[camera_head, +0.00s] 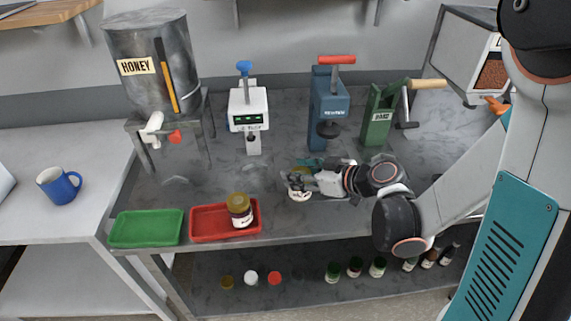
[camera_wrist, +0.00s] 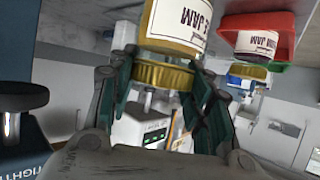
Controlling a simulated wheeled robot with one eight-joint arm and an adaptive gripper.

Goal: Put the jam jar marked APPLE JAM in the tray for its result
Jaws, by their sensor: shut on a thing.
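My gripper (camera_head: 305,180) is over the middle of the bench. In the wrist view my gripper (camera_wrist: 160,95) has its fingers on both sides of a gold lid. The jam jar it holds (camera_wrist: 178,22) appears upside down there, its label partly cut off, with "JAM" readable and the fruit name not clear. In the head view this jar (camera_head: 299,194) is mostly covered by the gripper. The red tray (camera_head: 203,236) is left of the gripper and holds another gold-lidded jar (camera_head: 240,214). The green tray (camera_head: 145,229) lies further left and is empty.
A honey tank (camera_head: 152,65) stands at the back left. A white device with a green display (camera_head: 248,108), a blue press (camera_head: 325,105) and a green press (camera_head: 378,115) stand along the back. A blue mug (camera_head: 58,186) is on the left table.

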